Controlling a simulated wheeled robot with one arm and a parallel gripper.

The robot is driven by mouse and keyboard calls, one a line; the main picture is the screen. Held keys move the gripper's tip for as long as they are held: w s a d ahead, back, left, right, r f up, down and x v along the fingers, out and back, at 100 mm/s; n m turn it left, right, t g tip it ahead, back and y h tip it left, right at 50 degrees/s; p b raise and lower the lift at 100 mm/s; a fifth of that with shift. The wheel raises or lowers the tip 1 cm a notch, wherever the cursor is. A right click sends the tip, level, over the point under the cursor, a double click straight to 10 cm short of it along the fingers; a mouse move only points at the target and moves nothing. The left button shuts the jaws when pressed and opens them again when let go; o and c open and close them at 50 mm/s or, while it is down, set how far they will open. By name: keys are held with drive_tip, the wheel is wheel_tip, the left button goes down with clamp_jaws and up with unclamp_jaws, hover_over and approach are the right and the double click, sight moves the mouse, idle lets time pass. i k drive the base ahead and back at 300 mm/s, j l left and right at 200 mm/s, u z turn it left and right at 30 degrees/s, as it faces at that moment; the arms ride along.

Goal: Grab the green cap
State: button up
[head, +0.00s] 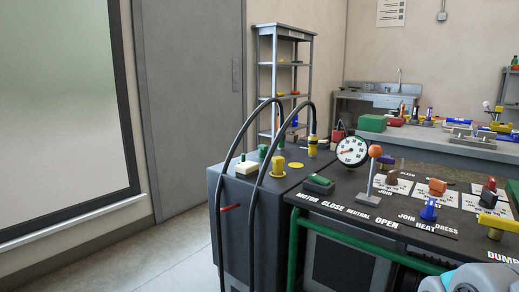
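A small green cap-like piece (263,151) stands at the back left of the dark cart top (228,181), behind a hose. I take it for the green cap, but it is too small to be sure. A green block on a dark base (318,184) sits nearer the cart's front edge. My gripper is not in view; a grey rounded part at the lower right looks like my arm.
Black hoses (240,140) arch over the cart's left end. A yellow fitting (278,167), a round gauge (352,151) and several levers (374,165) stand on the top. A green rail (345,236) runs along the front. Open floor (150,262) lies at the left.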

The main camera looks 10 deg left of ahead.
sight(263, 148)
drive_tip(key=i+j+u, duration=0.1)
drive_tip(key=u, duration=0.4)
drive_tip(key=i+u, duration=0.2)
drive_tip(key=u, duration=0.3)
drive_tip(key=i+u, duration=0.2)
drive_tip(key=u, duration=0.3)
